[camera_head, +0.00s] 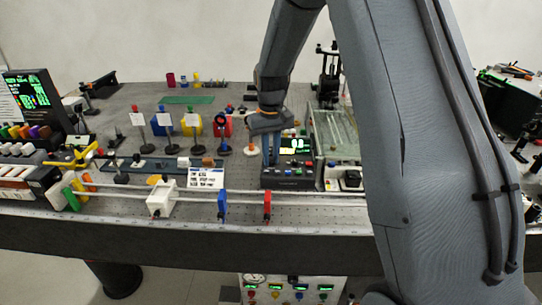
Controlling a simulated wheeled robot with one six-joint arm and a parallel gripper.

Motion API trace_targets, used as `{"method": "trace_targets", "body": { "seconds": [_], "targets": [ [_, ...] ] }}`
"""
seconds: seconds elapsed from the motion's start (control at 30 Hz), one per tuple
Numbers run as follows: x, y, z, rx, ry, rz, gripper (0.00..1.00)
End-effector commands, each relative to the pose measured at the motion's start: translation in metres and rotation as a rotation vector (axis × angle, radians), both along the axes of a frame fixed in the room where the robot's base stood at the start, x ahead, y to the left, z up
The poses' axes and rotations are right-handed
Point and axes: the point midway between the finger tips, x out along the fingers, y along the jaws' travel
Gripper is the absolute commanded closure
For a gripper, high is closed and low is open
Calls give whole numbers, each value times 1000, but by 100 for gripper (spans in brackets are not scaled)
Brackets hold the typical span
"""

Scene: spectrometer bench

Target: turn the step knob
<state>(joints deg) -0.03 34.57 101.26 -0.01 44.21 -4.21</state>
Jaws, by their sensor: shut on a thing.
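A small black control box (291,183) with a lit green display (297,145) and a row of small knobs along its front stands on the bench in the middle of the view. My gripper (271,163) points straight down over the left part of this box. Its two fingers are close together with their tips at the box's top, shut on what appears to be the step knob. The knob itself is hidden by the fingers and too small to make out.
Left of the box are a white label card (206,178) and posts with coloured parts. A rail with a white block (161,198), a blue clamp (222,204) and a red clamp (267,204) runs along the front edge. A glass-topped case (334,135) stands close right.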

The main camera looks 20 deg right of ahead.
Motion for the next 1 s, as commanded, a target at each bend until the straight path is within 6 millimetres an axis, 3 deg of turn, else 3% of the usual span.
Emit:
{"method": "trace_targets", "body": {
  "seconds": [0.63,0.67,0.7,1.0],
  "targets": [
    [1,0,2,0,-4,-53,100],
    [1,0,2,0,-4,-53,79],
    [1,0,2,0,-4,-53,76],
    [1,0,3,0,-3,-52,76]
  ]
}}
